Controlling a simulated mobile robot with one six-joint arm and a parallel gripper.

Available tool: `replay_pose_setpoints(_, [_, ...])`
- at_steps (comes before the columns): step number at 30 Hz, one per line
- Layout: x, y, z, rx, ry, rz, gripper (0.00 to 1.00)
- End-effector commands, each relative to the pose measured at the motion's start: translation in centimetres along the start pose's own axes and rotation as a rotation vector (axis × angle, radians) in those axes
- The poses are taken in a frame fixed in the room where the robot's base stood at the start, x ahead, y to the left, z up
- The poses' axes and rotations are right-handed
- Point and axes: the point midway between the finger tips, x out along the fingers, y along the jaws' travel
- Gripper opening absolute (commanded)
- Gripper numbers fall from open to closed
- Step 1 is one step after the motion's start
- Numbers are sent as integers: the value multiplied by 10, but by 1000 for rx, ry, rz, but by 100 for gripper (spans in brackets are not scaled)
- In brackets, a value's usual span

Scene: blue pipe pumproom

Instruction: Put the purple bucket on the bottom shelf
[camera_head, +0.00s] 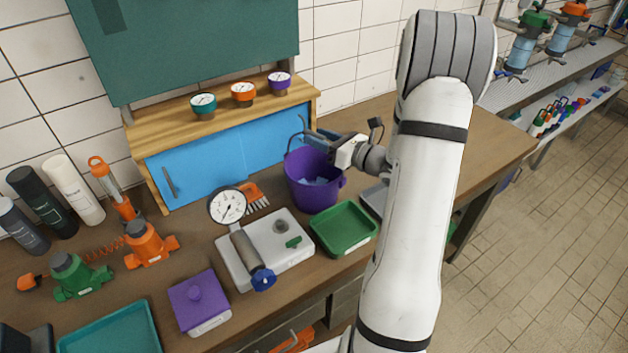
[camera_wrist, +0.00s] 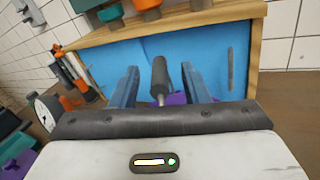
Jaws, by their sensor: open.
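My gripper (camera_head: 322,137) is over the bucket's rim, reaching in from the right. In the wrist view my gripper (camera_wrist: 160,88) has its two blue fingers apart. The dark handle grip of the bucket (camera_wrist: 161,78) shows between them, with a gap on each side. Only a little of the bucket's purple shows there, below the fingers. A lower shelf (camera_head: 548,140) of the rack at the right holds several small items.
A green tray (camera_head: 343,228) and a white gauge unit (camera_head: 265,250) stand close in front of the bucket. The blue cabinet (camera_head: 215,160) with gauges on top is behind it. A purple box (camera_head: 199,302) is at the front left. Tiled floor (camera_head: 540,240) is open at the right.

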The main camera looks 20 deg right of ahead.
Motion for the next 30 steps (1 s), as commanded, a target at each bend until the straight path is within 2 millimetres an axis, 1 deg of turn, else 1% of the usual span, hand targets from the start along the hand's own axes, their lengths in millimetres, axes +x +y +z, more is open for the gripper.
replay_pose_setpoints(1, [0, 0, 0, 0, 0, 0, 42])
replay_pose_setpoints(2, [0, 0, 0, 0, 0, 0, 39])
replay_pose_setpoints(16, [0, 1, 0, 0, 0, 2, 1])
replay_pose_setpoints(30, [1, 1, 1, -2, -2, 3, 0])
